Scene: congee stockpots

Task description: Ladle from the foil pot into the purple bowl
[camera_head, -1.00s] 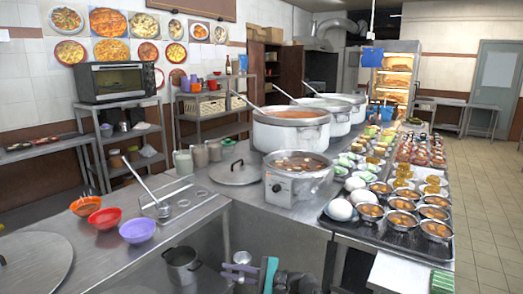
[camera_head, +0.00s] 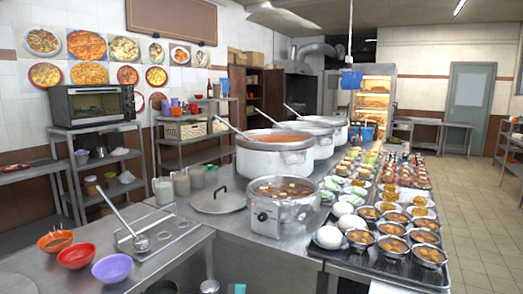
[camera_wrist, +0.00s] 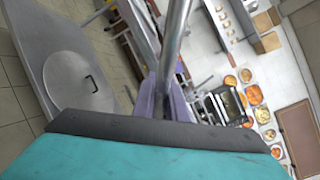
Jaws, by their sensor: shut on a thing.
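The purple bowl (camera_head: 112,268) is upright and empty-looking on the steel counter at the lower left in the head view. Large silvery stockpots stand in a row at centre, the front one (camera_head: 275,158) holding reddish food with a ladle handle (camera_head: 232,127) leaning out. A smaller silvery pot with a dial (camera_head: 283,210) stands in front of it. I cannot tell for sure which is the foil pot. In the wrist view my gripper (camera_wrist: 164,100) is shut on a shiny metal rod (camera_wrist: 176,40), apparently a utensil handle; its far end is out of view.
Red (camera_head: 76,256) and orange (camera_head: 55,241) bowls sit beside the purple one. A ladle (camera_head: 128,220) rests in a steel counter rack. A flat lid (camera_head: 217,200) lies left of the small pot. Trays of filled bowls (camera_head: 393,246) crowd the right counter.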

